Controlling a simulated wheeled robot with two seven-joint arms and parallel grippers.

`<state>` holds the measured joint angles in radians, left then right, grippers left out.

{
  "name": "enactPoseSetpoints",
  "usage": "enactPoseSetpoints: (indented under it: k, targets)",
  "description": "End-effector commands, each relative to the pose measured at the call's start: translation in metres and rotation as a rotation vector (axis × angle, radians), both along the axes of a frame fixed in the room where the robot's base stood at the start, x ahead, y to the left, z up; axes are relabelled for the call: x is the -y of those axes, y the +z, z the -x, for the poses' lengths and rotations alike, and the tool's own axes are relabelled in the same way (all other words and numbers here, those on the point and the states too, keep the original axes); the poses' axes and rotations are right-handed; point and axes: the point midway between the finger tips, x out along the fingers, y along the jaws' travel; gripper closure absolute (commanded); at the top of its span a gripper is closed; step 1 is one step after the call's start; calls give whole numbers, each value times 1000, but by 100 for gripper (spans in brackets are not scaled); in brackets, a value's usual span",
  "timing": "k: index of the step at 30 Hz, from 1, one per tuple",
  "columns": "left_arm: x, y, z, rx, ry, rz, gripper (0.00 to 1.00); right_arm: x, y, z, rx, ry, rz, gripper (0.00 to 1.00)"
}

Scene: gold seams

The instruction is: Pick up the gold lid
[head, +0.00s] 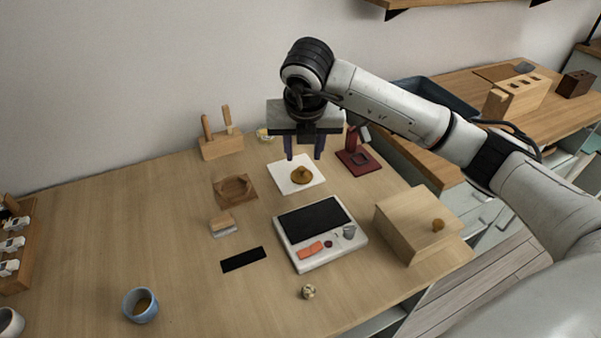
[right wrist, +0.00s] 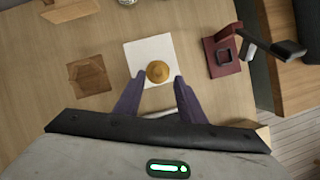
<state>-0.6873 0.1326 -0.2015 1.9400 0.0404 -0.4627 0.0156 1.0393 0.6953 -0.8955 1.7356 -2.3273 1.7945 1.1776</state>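The gold lid (head: 302,175) is a small round piece with a knob, lying on a white square sheet (head: 286,186) on the table. In the right wrist view the lid (right wrist: 159,72) sits on the white sheet (right wrist: 150,48), just beyond and between the fingertips. My right gripper (head: 304,157) is open and empty, pointing down above the sheet, with its dark purple fingers spread apart. In the right wrist view my right gripper (right wrist: 155,82) has a finger on each side of the lid's near edge. My left gripper is not in view.
A dark red stand (head: 358,161) is right of the sheet. A wooden square tray (head: 234,189) is to the left. A white tray with a black pad (head: 305,264) is in front, with a wooden box (head: 405,225) beside it. A blue cup (head: 140,306) stands front left.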

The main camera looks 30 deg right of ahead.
Motion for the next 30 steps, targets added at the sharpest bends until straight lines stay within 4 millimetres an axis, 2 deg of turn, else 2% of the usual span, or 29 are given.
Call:
enactPoseSetpoints:
  k: [5,15,23,26,30]
  targets:
    - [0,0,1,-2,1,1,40,1,-13,-3,-3,2,-1,64]
    - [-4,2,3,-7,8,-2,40,6,-55,-16,-2,3,-3,64]
    - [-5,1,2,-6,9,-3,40,6,-59,-17,1,5,-4,64]
    - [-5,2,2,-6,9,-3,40,6,-59,-17,1,5,-4,77]
    - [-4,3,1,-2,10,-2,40,6,-58,-17,1,5,-4,100]
